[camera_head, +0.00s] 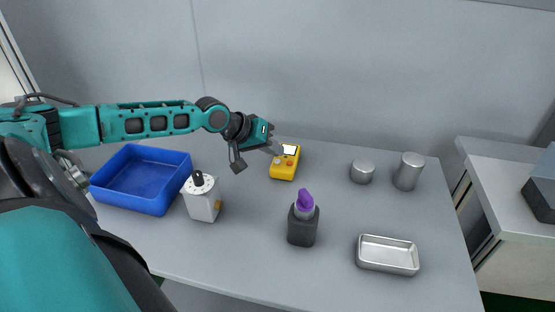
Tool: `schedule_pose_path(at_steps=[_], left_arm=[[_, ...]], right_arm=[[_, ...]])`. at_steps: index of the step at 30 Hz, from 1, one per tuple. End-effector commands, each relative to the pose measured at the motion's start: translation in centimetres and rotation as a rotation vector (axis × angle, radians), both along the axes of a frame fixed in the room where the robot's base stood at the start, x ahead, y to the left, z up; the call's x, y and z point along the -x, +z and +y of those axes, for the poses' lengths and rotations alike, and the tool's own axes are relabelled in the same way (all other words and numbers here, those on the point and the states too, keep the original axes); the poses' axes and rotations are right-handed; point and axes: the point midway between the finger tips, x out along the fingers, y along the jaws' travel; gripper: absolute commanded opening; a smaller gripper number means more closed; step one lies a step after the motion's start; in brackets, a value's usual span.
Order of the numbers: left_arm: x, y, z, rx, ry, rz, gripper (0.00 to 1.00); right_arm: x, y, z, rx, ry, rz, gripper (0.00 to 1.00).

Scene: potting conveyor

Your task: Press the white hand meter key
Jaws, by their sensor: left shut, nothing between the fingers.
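The yellow hand meter (284,169) lies on the table near the back wall, centre of the head view. It has a pale screen at its top and small keys below. I cannot clearly make out the white key; the fingers may hide part of that area. My left gripper (277,150) reaches in from the left, with its fingertips at the left edge of the meter's upper part. It is shut and empty. I cannot tell whether the fingertips touch the meter. My right gripper is not in view.
A blue tray (133,202) and a white box with a black knob (203,207) stand left. A dark pot with a purple top (302,229) stands in front of the meter. Two grey cylinders (362,172) (408,171) and a metal tray (387,264) are at right.

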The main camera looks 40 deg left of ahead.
Motion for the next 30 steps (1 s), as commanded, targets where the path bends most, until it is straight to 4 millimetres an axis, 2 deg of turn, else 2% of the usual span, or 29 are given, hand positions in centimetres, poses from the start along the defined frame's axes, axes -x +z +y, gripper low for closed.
schedule_pose_path(at_steps=[9, 30], left_arm=[[0.0, -0.82, 0.0, 0.0, 0.0, 0.0, 0.0], [0.03, -0.96, -0.01, 0.0, 0.0, 0.001, 0.0]], right_arm=[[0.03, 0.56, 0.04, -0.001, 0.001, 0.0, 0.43], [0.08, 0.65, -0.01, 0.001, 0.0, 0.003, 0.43]])
